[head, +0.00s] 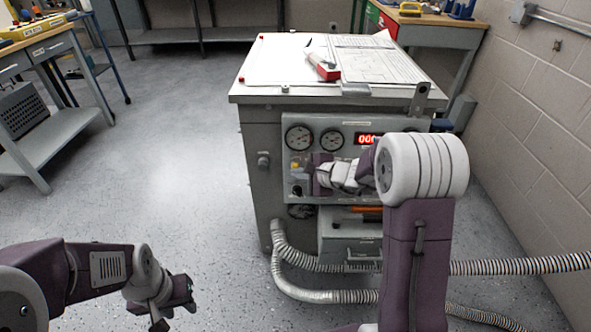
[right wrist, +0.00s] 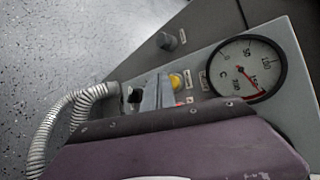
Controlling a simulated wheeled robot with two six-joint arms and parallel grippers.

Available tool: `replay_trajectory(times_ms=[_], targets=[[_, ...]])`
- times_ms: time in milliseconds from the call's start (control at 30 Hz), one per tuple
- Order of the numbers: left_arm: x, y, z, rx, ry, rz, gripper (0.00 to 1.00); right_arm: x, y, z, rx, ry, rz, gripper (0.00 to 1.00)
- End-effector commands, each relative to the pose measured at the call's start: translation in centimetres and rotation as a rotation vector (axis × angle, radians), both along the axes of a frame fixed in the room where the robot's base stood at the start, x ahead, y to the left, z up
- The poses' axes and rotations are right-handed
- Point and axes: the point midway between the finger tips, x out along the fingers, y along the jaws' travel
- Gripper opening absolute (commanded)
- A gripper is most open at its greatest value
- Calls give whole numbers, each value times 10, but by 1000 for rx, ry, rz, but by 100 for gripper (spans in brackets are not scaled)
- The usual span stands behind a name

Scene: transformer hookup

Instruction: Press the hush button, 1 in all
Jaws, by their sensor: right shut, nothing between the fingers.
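The grey transformer cabinet (head: 255,130) has a front panel with gauges. A yellow button (right wrist: 176,81) shows on the panel in the right wrist view, beside the large gauge; I cannot read a label on it. A yellow spot (head: 296,166) shows there in the head view. My right gripper (head: 305,178) is shut and empty in front of the panel's left part. Its grey fingers (right wrist: 160,90) appear just beside the yellow button; whether they touch the panel is unclear. My left gripper (head: 174,314) hangs open and empty over the floor at the lower left.
Gauges (head: 299,138) and a red digital display (head: 368,138) are on the panel. A grey knob (right wrist: 170,41) sits on the cabinet edge. Corrugated hoses (head: 300,264) run low. Papers and a red-and-white item (head: 323,66) lie on top.

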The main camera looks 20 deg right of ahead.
Motion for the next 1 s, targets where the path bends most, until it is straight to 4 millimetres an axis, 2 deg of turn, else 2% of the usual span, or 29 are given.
replay_trajectory(times_ms=[67,433,800,1000], targets=[[0,0,-5,0,0,0,36,-4,1,-1,-1,-1,0,0],[0,0,-7,0,0,0,36,-9,3,0,0,-1,1,0],[0,0,-24,0,0,0,36,-43,13,6,-1,-2,1,0],[0,0,-26,0,0,0,36,-53,15,9,-2,-1,1,0]])
